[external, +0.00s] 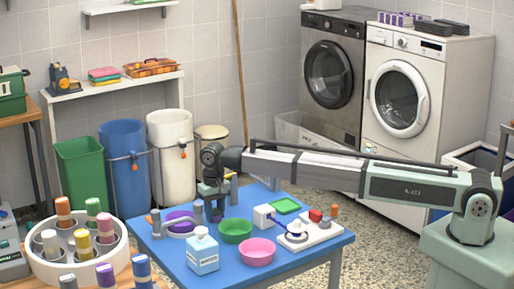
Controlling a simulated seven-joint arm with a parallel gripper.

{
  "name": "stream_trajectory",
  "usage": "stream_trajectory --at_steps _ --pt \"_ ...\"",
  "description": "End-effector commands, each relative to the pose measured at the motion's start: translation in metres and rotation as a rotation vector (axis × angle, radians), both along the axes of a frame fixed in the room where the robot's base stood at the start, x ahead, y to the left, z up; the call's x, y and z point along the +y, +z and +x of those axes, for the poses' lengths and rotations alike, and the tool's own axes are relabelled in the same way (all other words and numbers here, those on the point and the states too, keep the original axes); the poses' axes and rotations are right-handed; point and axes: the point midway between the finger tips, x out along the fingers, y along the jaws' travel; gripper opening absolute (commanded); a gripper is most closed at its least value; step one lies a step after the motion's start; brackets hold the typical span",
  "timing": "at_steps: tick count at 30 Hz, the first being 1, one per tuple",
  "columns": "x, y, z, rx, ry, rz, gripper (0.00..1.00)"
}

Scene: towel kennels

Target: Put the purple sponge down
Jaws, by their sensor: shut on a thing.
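My gripper (213,203) points down over the back left part of the blue table (305,261). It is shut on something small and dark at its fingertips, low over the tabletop. That thing looks purplish and may be the purple sponge, but it is too small and hidden by the fingers to be sure. I cannot tell whether it touches the table. A purple round thing (179,217) lies just left of my gripper, partly behind a pale curved piece.
A green bowl (235,231), a pink bowl (257,252) and a white-blue bottle (202,251) stand in front of my gripper. A white box (264,217), green tray (286,205) and white board (309,233) lie to the right. A round white rack (110,268) stands left.

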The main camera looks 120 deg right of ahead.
Motion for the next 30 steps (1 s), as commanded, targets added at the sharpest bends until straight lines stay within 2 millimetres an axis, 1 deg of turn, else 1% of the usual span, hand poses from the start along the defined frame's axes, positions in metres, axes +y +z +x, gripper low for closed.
stream_trajectory --at_steps 4,5,12,19,23,26,30 --pt "0.0 -0.003 0.0 0.0 0.0 0.001 0.03" --pt "0.0 -0.003 0.0 0.0 0.0 0.0 0.38" --pt "0.0 -0.003 0.0 0.0 0.0 0.0 0.61" --pt "0.0 -0.002 0.0 0.0 0.0 0.0 0.62" --pt "0.0 0.003 0.0 0.0 0.0 -0.001 0.62" --pt "0.0 0.013 0.0 -0.001 0.0 -0.001 0.62" --pt "-0.001 0.036 0.0 -0.001 0.0 -0.002 0.62"
